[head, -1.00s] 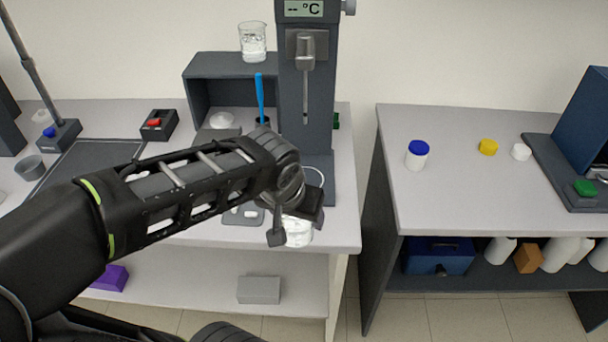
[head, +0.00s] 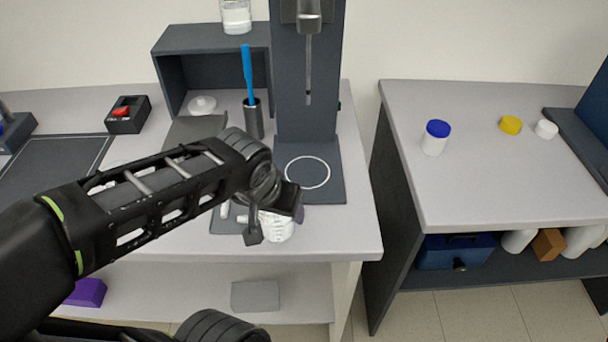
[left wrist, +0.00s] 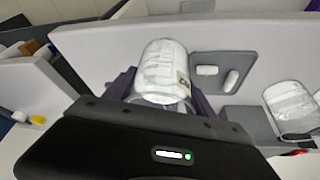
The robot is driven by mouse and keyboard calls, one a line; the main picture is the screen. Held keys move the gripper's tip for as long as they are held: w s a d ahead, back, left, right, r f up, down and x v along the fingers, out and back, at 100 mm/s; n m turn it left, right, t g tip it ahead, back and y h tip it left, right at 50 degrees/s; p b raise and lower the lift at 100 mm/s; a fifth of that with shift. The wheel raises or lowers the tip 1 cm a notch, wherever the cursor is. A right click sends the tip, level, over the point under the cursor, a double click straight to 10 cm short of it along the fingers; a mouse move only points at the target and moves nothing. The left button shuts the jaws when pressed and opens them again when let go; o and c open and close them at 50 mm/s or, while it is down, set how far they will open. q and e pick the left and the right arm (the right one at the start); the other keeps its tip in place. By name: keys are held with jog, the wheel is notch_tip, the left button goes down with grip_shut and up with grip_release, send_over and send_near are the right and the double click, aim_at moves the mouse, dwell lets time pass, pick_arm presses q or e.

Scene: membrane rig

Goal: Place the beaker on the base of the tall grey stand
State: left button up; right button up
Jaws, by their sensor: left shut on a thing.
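The beaker (head: 277,228) is clear with white contents. My left gripper (head: 276,220) is shut on it and holds it at the front edge of the left bench, in front of the stand. In the left wrist view the beaker (left wrist: 162,70) sits between the two dark fingers. The tall grey stand (head: 307,95) rises behind, with a rod hanging from its head. Its flat base (head: 327,188) carries a white ring mark and is empty. The beaker is in front and to the left of that ring. My right gripper is not in view.
A second beaker (head: 236,17) stands on the grey shelf box (head: 210,40). A dark cup (head: 253,120) holding a blue stick is left of the stand. A dark tray (left wrist: 222,70) with small white pieces lies beside the held beaker. A gap separates the right bench (head: 470,190).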

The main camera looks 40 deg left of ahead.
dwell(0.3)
pick_arm(q)
jog(key=shift+w+a+r+p, duration=0.15)
jog(key=shift+w+p, duration=0.3)
jog(key=shift+p, duration=0.05)
jog(key=shift+w+a+p, duration=0.15)
jog(key=shift+w+p, duration=0.3)
jog(key=shift+w, duration=0.15)
jog(key=shift+w+a+p, duration=0.15)
jog(key=shift+w+p, duration=0.25)
jog(key=shift+w, duration=0.15)
jog(key=p, duration=0.2)
send_over(304, 179)
jog(key=shift+s+d, duration=0.1)
jog(key=shift+s, duration=0.25)
jog(key=shift+w, duration=0.35)
